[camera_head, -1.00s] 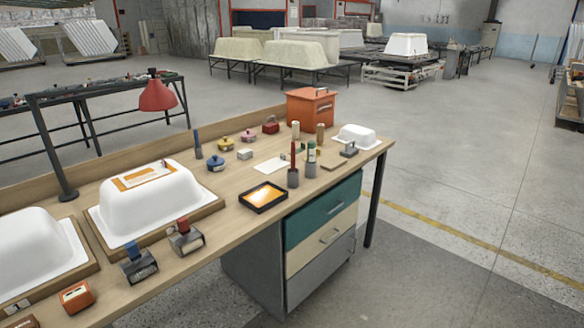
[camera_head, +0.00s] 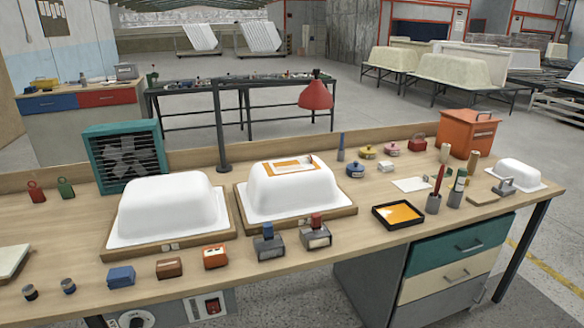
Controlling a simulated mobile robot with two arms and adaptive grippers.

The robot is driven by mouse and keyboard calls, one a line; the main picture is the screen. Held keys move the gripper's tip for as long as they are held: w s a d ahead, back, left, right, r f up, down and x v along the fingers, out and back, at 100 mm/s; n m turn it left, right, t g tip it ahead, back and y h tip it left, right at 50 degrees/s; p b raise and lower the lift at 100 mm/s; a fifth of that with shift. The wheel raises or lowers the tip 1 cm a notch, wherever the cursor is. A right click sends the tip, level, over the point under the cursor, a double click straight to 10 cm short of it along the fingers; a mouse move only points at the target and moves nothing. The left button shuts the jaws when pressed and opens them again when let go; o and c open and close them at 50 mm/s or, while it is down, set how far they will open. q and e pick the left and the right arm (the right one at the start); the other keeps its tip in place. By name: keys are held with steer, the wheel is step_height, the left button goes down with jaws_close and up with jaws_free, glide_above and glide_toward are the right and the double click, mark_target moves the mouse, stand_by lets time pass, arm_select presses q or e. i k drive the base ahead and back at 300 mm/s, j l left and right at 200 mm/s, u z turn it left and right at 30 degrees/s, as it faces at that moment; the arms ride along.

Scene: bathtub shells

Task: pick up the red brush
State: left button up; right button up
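A slim red upright handle (camera_head: 440,179), which looks like the red brush, stands in a small grey cup (camera_head: 433,204) on the right part of the workbench. Its lower end is hidden inside the cup. Neither of my grippers is in view.
The wooden workbench (camera_head: 300,240) carries two white tub shells (camera_head: 165,205) (camera_head: 291,188), a red lamp (camera_head: 316,95), a teal fan (camera_head: 125,155), several small blocks, a black tray with orange content (camera_head: 398,214) and an orange box (camera_head: 468,133).

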mark_target(439, 181)
steer(key=i+l, duration=0.2)
steer(key=i+l+u, duration=0.1)
steer(key=i+l, duration=0.15)
steer(key=l, duration=0.2)
steer(key=i+l, duration=0.2)
steer(key=l, duration=0.15)
steer(key=u, duration=0.05)
